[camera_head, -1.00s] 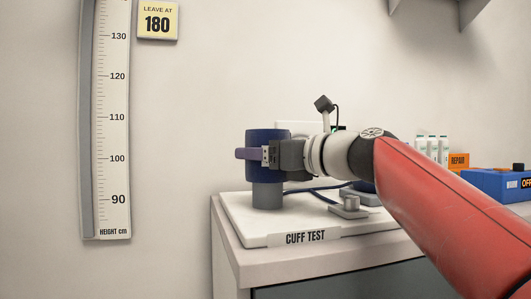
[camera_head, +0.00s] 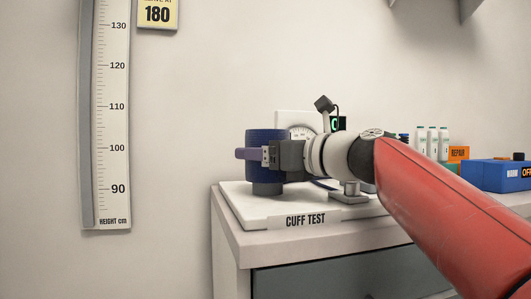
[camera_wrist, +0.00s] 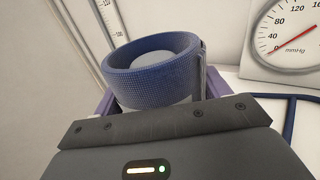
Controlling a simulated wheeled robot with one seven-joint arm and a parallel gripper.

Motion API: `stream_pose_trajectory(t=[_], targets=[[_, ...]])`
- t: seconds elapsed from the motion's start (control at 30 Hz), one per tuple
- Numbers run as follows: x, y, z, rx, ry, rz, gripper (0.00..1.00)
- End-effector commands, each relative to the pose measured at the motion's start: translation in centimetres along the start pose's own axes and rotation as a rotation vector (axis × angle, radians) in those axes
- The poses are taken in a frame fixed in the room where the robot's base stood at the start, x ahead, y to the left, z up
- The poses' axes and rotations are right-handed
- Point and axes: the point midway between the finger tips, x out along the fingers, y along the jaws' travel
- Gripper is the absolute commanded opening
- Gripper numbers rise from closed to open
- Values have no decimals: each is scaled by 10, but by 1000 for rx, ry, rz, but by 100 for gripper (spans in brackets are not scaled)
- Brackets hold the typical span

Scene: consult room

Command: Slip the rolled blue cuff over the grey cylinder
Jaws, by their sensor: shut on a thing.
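The rolled blue cuff (camera_head: 264,139) is upright around the grey cylinder (camera_head: 267,189). A short grey length of the cylinder shows below the cuff, above the white base board (camera_head: 238,203). In the wrist view the cuff (camera_wrist: 150,87) is seen from above, and the cylinder's pale round top (camera_wrist: 151,57) sits inside its ring, below the rim. My gripper (camera_head: 254,154) is shut on the cuff, with purple fingers on its sides. Whether the cuff's lower edge touches anything at the back is hidden.
A pressure dial (camera_head: 300,132) stands behind the cuff. A grey clamp-like fitting (camera_head: 349,193) is on the board to the right. A CUFF TEST label (camera_head: 305,220) is on the front edge. Bottles (camera_head: 432,141) and a blue box (camera_head: 488,175) stand farther right.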

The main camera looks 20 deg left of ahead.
Motion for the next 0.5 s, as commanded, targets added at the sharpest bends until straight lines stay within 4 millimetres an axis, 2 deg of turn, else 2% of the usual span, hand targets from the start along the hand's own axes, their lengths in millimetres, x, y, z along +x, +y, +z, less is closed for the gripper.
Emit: stream_pose_trajectory(t=[0.5], targets=[[0,0,-14,0,0,-1,51]])
